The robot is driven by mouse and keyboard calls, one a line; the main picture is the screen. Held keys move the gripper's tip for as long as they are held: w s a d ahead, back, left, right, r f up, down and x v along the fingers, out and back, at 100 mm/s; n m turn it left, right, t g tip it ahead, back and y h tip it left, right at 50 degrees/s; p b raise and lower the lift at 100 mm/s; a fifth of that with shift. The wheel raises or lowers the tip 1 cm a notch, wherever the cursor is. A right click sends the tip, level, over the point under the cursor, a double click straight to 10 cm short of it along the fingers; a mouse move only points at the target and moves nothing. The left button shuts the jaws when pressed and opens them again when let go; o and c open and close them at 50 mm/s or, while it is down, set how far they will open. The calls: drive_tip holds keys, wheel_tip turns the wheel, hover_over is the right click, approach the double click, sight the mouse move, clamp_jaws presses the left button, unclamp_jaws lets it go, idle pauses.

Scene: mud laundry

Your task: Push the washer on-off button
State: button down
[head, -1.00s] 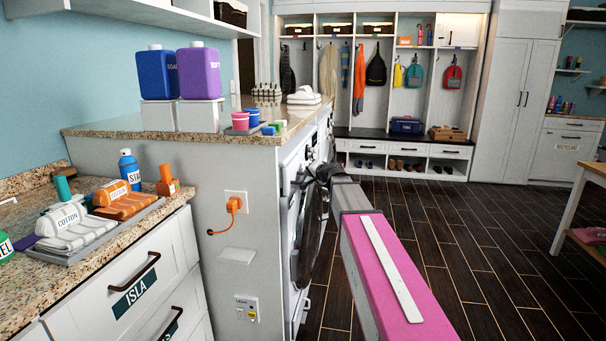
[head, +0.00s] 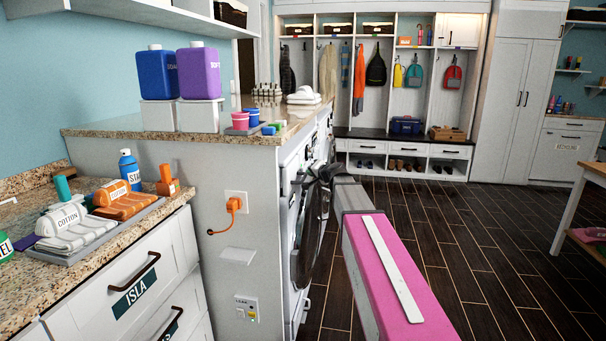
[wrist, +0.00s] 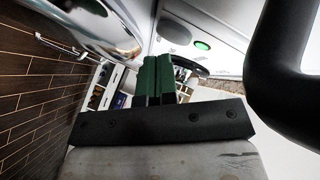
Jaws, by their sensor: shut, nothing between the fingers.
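The washer (head: 293,245) stands at the end of the counter, seen nearly edge-on in the head view, with its dark round door facing right. In the wrist view its light panel (wrist: 228,22) carries a small lit green oval button (wrist: 203,45). My gripper (wrist: 159,58), with its green fingers together and empty, is just left of and below that button in the picture. I cannot tell whether it touches the panel. In the head view my gripper (head: 324,172) is dark and small beside the washer's upper front, and the button is not discernible.
A thick black curved part (wrist: 275,55) fills the wrist view's right side. An orange plug (head: 234,205) is on the side panel. The dark wood floor (head: 440,240) to the right is open.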

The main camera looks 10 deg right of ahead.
drive_tip(key=shift+d, duration=0.1)
drive_tip(key=d, duration=0.1)
drive_tip(key=s+d, duration=0.1)
drive_tip(key=d, duration=0.1)
drive_tip(key=s+d, duration=0.1)
drive_tip(key=d, duration=0.1)
drive_tip(key=shift+d, duration=0.25)
idle(0.4)
idle(0.9)
